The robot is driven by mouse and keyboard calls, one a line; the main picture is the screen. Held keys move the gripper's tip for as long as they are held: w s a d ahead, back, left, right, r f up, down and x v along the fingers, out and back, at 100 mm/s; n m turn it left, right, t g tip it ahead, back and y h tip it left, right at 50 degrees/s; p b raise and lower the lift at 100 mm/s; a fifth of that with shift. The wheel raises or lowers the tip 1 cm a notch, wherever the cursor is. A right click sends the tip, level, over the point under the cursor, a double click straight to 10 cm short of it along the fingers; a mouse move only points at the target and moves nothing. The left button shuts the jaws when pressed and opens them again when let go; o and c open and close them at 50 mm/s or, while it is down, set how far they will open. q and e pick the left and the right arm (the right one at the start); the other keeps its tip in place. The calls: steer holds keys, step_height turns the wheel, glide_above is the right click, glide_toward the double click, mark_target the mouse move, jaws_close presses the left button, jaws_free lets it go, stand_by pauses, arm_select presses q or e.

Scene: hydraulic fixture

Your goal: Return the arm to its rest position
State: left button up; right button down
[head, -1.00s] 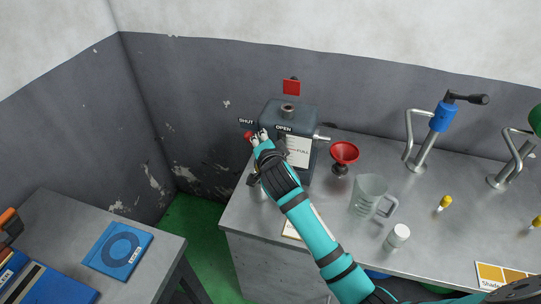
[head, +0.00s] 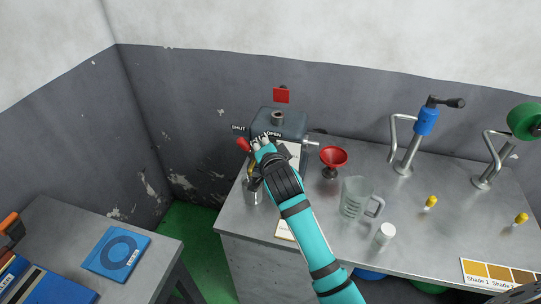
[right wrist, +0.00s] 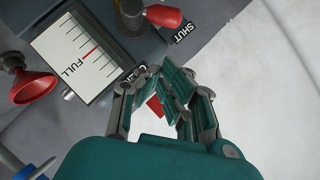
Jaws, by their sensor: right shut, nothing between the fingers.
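My right gripper (head: 263,142) is shut and empty, at the front of a grey hydraulic unit (head: 282,122) on the bench. In the right wrist view its fingers (right wrist: 163,88) are together, beside the unit's gauge plate (right wrist: 75,52), marked FULL. A valve handle with a red grip (head: 243,145) lies just left of the gripper, near the SHUT label (head: 238,128); the red grip also shows in the right wrist view (right wrist: 165,16), apart from the fingers. The OPEN label (head: 274,134) is just right of the fingertips. My left gripper is not in view.
A red funnel (head: 333,157), clear jug (head: 353,197) and white-capped bottle (head: 385,234) stand right of my arm on the bench (head: 255,230). A metal spout with a blue collar (head: 426,122) rises farther right. A lower table (head: 60,218) is at left.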

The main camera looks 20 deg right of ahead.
steer(key=a+b+v, duration=0.1)
steer(key=b+v, duration=0.1)
steer(key=v, duration=0.4)
steer(key=s+d+f+n+g, duration=0.2)
steer(key=s+f+n+g, duration=0.25)
steer(key=s+f, duration=0.4)
steer(key=s+d+f+n+g+y, duration=0.1)
steer(key=s+f+n+g, duration=0.35)
steer(key=s, duration=0.75)
steer(key=s+d+f+n+g, duration=0.2)
steer(key=s+f+n, duration=0.45)
steer(key=s, duration=0.45)
step_height(320, 180, down, 28)
steer(key=g+b, duration=0.1)
steer(key=b, duration=0.2)
arm_select(q)
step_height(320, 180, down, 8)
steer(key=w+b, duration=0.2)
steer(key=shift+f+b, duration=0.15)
steer(key=shift+b, duration=0.2)
arm_select(e)
steer(key=s+d+f+g, duration=0.1)
steer(key=s+d+f, duration=0.1)
steer(key=s+f, duration=1.5)
step_height(320, 180, down, 3)
steer(key=shift+s+d+f+g, duration=0.1)
steer(key=shift+s+d+g, duration=0.2)
